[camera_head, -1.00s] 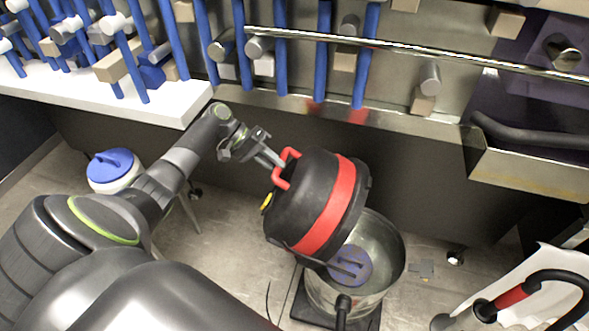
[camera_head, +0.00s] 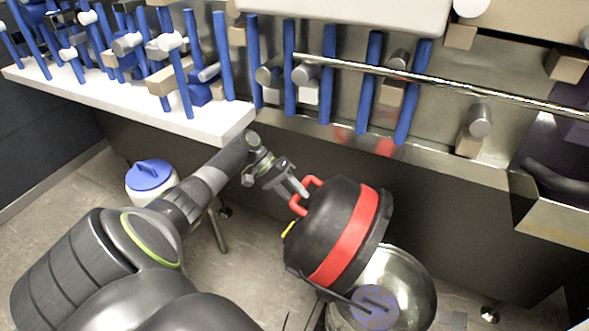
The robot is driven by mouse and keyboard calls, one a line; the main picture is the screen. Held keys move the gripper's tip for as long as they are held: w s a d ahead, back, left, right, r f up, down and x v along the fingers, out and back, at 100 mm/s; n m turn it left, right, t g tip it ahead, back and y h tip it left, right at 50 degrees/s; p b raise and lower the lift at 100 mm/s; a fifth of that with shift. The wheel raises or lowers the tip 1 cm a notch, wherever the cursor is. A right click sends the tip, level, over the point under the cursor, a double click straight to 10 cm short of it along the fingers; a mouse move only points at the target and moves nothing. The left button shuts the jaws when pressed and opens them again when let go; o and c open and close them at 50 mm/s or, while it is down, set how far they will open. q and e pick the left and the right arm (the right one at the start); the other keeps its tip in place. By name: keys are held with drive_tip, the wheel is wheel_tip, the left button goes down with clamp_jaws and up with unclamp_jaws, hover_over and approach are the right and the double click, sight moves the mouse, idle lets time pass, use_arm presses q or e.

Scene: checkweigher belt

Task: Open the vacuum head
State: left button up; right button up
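The black vacuum head (camera_head: 326,226) with a red band and red handle (camera_head: 304,196) is tilted up on its side above the steel drum (camera_head: 421,290). The drum is open, and a round blue-grey part (camera_head: 374,307) shows at its mouth. My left gripper (camera_head: 301,190) is at the red handle, with its fingers touching or around it. The gap between the fingers is too small to make out clearly. My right gripper is not in view.
A white shelf (camera_head: 130,104) with blue posts and a metal rail (camera_head: 440,79) run above the drum. A white container with a blue lid (camera_head: 150,176) stands on the floor at left. Grey floor is clear beside it.

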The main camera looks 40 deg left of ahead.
use_arm(q)
drive_tip(key=shift+w+r, duration=0.1)
drive_tip(key=shift+r, duration=0.05)
wheel_tip(320, 180, up, 10)
drive_tip(key=shift+b, duration=0.45)
idle(0.6)
